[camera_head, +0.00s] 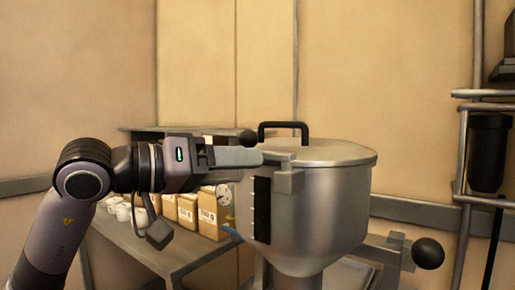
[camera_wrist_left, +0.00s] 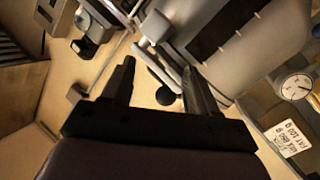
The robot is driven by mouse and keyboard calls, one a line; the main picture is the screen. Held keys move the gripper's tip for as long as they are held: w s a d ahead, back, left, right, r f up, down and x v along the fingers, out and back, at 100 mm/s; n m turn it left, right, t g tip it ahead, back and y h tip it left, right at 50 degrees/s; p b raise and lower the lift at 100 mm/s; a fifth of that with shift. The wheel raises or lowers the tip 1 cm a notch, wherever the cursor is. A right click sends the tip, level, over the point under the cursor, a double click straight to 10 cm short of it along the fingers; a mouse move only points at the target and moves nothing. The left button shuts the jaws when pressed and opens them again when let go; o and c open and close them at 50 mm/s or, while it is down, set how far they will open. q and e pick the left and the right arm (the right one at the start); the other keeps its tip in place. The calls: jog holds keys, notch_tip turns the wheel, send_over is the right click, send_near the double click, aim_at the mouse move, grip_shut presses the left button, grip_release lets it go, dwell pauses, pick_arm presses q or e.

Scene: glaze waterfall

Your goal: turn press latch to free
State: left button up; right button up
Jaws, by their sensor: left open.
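A metal press vessel (camera_head: 325,205) with a round lid (camera_head: 330,152) and a black lid handle (camera_head: 283,127) stands right of centre. My left gripper (camera_head: 256,156) is level with the lid's left edge, by a grey bracket (camera_head: 290,181). A black ball knob (camera_head: 248,138) shows just above its fingers. In the left wrist view my left gripper (camera_wrist_left: 158,68) is open, with a black ball (camera_wrist_left: 165,97) and a grey lever (camera_wrist_left: 152,28) seen between and beyond the fingers. I cannot tell whether they touch. Which part is the latch is unclear. My right gripper is out of view.
A grey table (camera_head: 160,255) on the left holds white cups (camera_head: 123,212) and labelled bags (camera_head: 208,218). A dial gauge (camera_head: 223,195) shows beside the vessel. A second black knob (camera_head: 428,253) sticks out low right. A metal rack (camera_head: 462,150) stands far right.

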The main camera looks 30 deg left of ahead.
aim_at(241, 139)
pick_arm(q)
jog(key=a+r+t+y, duration=0.1)
jog(key=a+r+m+y, duration=0.1)
jog(key=a+r, duration=0.1)
jog(key=shift+s+t, duration=0.35)
jog(key=shift+t, duration=0.05)
jog(key=shift+a+r+y, duration=0.2)
jog(key=shift+a+y, duration=0.05)
jog(key=shift+y, duration=0.25)
jog(key=shift+w+d+r, duration=0.1)
jog(key=shift+w+r, duration=0.05)
jog(key=shift+w, duration=0.45)
jog(key=p+x, duration=0.2)
jog(key=x, duration=0.2)
jog(key=shift+w+d, duration=0.1)
jog(key=shift+w, duration=0.15)
jog(key=shift+w+d, duration=0.2)
jog(key=shift+w, duration=0.5)
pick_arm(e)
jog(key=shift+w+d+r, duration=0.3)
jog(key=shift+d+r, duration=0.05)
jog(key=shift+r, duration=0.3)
pick_arm(q)
grip_shut()
